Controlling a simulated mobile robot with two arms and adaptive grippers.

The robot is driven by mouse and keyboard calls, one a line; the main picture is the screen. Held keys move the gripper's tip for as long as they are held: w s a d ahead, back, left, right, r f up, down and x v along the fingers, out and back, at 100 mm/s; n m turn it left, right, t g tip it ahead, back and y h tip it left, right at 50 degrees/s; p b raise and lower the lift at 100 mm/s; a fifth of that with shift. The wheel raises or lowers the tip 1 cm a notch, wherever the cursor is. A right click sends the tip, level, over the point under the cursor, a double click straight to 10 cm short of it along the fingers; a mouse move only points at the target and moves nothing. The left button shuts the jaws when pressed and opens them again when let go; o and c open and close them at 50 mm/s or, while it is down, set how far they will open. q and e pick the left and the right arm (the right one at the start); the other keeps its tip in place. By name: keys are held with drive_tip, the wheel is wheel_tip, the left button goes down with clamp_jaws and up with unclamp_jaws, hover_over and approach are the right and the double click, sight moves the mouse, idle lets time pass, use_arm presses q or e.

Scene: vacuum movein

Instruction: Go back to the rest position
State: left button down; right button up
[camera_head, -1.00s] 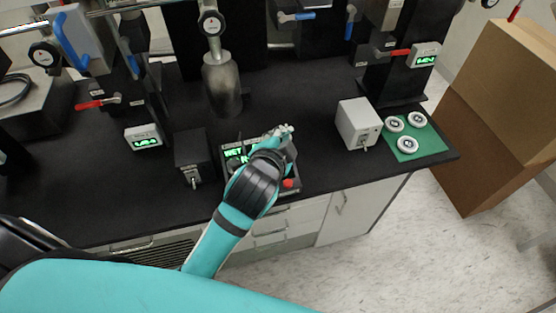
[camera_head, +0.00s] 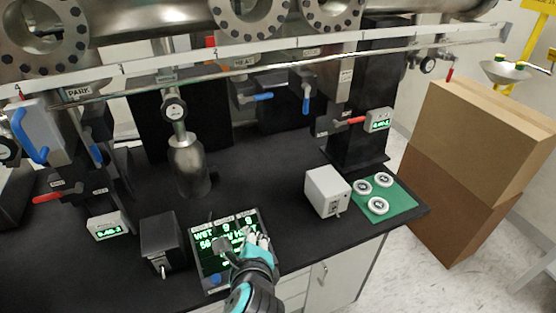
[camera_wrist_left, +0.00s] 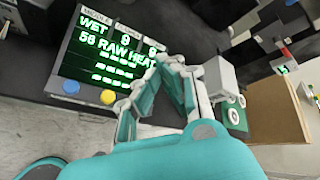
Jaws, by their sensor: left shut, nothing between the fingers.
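My left gripper (camera_head: 258,236) is shut and empty. In the head view its arm comes up from the bottom edge, and the fingers overlap the right part of a control panel (camera_head: 207,262) with green lettering on a black screen. In the left wrist view the gripper (camera_wrist_left: 172,62) shows its grey and teal fingers beside the right edge of the panel (camera_wrist_left: 88,52). That view reads "WET" and "56 RAW HEAT", with a blue and a yellow button below. I cannot tell whether the fingers touch the panel. My right gripper is not in view.
The black bench (camera_head: 285,230) holds a dark box (camera_head: 160,240), a metal cylinder (camera_head: 188,165), a light grey box (camera_head: 326,190) and a green mat (camera_head: 402,203) with three white discs. Large flanged pipes (camera_head: 150,30) and valves stand behind. Cardboard boxes (camera_head: 465,150) stand right.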

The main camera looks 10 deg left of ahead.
use_arm(q)
drive_tip(key=shift+f, duration=0.1)
drive_tip(key=s+a+f+n+g+h, duration=0.2)
drive_tip(key=s+a+f+n+g, duration=0.2)
drive_tip(key=s+f+n, duration=0.45)
drive_tip(key=s+a+f+n+g+h, duration=0.2)
drive_tip(key=s+a+f+n+g, duration=0.15)
drive_tip(key=s+f+n, duration=0.45)
wheel_tip(320, 180, down, 26)
drive_tip(key=s+n+g, duration=0.2)
drive_tip(key=s+n, duration=0.1)
drive_tip(key=s+a+f+g, duration=0.1)
drive_tip(key=s+a+f, duration=0.1)
drive_tip(key=s+f, duration=1.2)
drive_tip(key=shift+s+a+f, duration=0.25)
drive_tip(key=shift+s, duration=0.65)
drive_tip(key=shift+m, duration=0.25)
